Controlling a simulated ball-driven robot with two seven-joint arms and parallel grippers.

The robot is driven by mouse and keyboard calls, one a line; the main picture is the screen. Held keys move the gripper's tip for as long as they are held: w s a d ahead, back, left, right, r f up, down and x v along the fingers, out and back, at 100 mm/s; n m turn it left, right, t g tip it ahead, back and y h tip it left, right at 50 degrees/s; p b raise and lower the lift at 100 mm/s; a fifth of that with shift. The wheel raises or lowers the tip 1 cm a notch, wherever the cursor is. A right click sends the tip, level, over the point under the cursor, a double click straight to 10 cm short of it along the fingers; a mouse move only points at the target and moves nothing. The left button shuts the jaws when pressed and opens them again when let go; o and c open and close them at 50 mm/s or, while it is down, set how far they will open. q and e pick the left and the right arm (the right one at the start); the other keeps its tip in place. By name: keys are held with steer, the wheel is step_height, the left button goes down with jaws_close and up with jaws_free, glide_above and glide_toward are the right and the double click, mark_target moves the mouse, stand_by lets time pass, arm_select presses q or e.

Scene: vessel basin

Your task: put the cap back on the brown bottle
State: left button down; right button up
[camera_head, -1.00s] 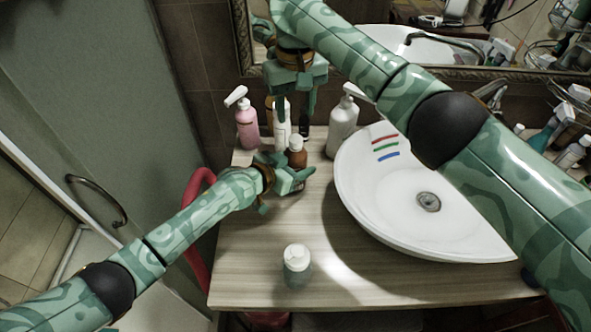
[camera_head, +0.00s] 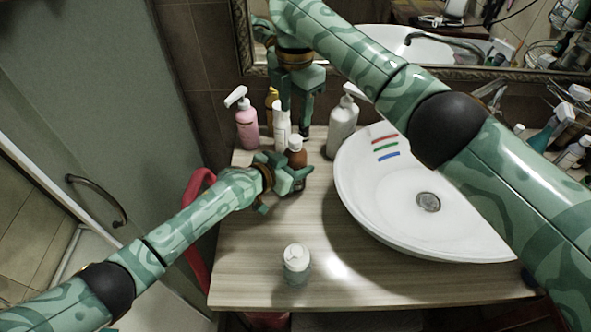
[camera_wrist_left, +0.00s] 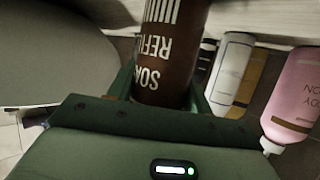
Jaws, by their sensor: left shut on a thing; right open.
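The brown bottle (camera_head: 297,151) stands upright near the back of the counter, left of the basin. Its top looks pale, and I cannot tell whether that is a cap or the bare neck. My left gripper (camera_head: 292,174) is shut on its lower body. The left wrist view shows the brown bottle (camera_wrist_left: 168,65) between the fingers, with white lettering. My right gripper (camera_head: 296,112) is open, fingers pointing down, above and behind the brown bottle in the picture. I make out no separate cap with certainty.
A pink pump bottle (camera_head: 246,128), a slim white bottle (camera_head: 282,128) and an amber bottle (camera_head: 271,98) stand close behind. A pale pump bottle (camera_head: 342,128) stands by the basin (camera_head: 400,215). A white-topped jar (camera_head: 297,262) stands in front. The counter's front is otherwise clear.

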mark_target(296, 138)
steer(key=n, duration=0.9)
steer(key=shift+n, duration=0.3)
steer(key=n, duration=0.4)
steer(key=shift+n, duration=0.4)
steer(key=n, duration=0.4)
steer(key=shift+f, duration=0.1)
steer(key=shift+f, duration=3.9)
